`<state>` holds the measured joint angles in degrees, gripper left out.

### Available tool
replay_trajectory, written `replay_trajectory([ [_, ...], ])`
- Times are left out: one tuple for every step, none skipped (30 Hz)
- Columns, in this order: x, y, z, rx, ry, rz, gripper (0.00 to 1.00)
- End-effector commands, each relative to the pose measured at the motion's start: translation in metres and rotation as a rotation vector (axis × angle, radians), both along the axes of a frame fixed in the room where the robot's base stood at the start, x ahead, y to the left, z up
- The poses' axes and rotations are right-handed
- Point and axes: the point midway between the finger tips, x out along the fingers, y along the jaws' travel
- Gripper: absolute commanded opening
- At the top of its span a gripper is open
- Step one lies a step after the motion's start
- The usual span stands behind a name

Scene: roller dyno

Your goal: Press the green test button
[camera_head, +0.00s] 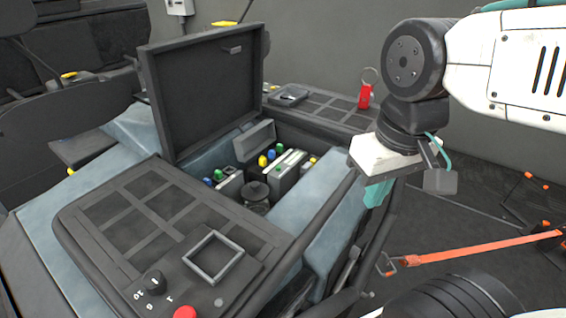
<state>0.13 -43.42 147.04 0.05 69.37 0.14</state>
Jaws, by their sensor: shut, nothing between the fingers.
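An open compartment (325,190) in the dark machine holds several small coloured parts. I cannot tell whether either is the test button. In front, a panel corner carries a red button (185,312), cut by the bottom edge, and a black knob (153,283). My gripper (376,194), with teal fingers, points down to the right of the compartment, apart from the coloured parts. It is shut and empty.
A raised dark lid (205,90) stands behind the compartment's left side. A black cylinder (255,195) stands inside it. A red tag (365,96) is on the far deck. An orange strap (470,248) lies across the dark floor at right.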

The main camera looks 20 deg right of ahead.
Motion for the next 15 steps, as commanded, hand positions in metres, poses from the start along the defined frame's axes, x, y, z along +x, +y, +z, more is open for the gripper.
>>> replay_trajectory([
  [0.002,0.002,-0.008,0.012,0.009,-0.011,0.0],
  [0.005,0.004,-0.008,0.026,0.009,-0.02,0.0],
  [0.01,0.007,-0.009,0.049,0.012,-0.039,0.0],
  [0.016,0.011,-0.008,0.073,0.013,-0.059,0.0],
  [0.023,0.016,-0.008,0.102,0.014,-0.084,0.0],
  [0.035,0.022,-0.008,0.146,0.015,-0.125,0.0],
  [0.046,0.027,-0.008,0.186,0.017,-0.163,0.0],
  [0.057,0.032,-0.007,0.228,0.019,-0.206,0.0],
  [0.074,0.039,-0.007,0.287,0.023,-0.27,0.0],
  [0.088,0.044,-0.007,0.332,0.023,-0.319,0.0],
  [0.102,0.048,-0.008,0.378,0.027,-0.374,0.0],
  [0.122,0.052,-0.009,0.436,0.03,-0.447,0.0],
  [0.136,0.055,-0.009,0.479,0.033,-0.502,0.0],
  [0.151,0.057,-0.011,0.521,0.036,-0.56,0.0],
  [0.172,0.058,-0.013,0.575,0.041,-0.641,0.0],
])
